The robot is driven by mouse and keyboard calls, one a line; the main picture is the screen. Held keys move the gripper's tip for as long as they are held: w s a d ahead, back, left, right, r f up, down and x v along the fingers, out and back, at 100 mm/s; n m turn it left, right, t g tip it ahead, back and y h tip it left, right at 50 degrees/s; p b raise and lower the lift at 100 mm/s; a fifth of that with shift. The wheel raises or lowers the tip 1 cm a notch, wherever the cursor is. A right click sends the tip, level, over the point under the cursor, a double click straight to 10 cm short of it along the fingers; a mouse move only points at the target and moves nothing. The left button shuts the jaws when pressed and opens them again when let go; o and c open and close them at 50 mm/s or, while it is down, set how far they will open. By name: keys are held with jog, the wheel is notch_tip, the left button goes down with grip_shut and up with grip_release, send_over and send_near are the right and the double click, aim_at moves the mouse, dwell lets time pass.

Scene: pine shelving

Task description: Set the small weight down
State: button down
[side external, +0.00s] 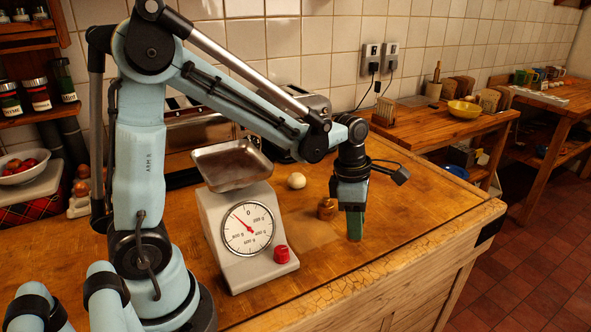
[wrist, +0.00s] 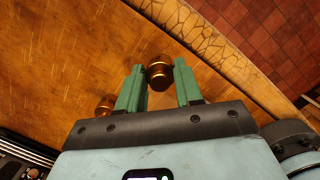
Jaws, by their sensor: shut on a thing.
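My gripper (side external: 355,226) points straight down over the wooden counter, with its green fingertips low near the surface, right of the scale. In the wrist view my gripper (wrist: 159,68) is shut on a small brass weight (wrist: 159,76), held between the two green fingers. In the side view the held weight is hidden behind the fingers, and I cannot tell whether it touches the counter. A second brass weight (side external: 326,209) stands on the counter just left of my gripper; it also shows in the wrist view (wrist: 105,104), beside the left finger.
A white kitchen scale (side external: 246,232) with an empty metal pan (side external: 231,165) and red knob stands left of my gripper. A pale round thing (side external: 296,180) and a toaster (side external: 200,130) sit behind. The counter's cracked front edge (side external: 400,253) is close; bare wood lies around the fingers.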

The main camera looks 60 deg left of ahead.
jog(key=shift+w+a+f, duration=0.25)
jog(key=shift+a+f, duration=0.1)
jog(key=shift+a, duration=0.1)
jog(key=shift+w+a+f, duration=0.25)
jog(key=shift+a+f, duration=0.05)
jog(key=shift+a, duration=0.15)
jog(key=shift+f, duration=1.9)
jog(key=shift+f, duration=0.1)
jog(key=c, duration=0.7)
grip_release()
jog(key=shift+c, duration=0.2)
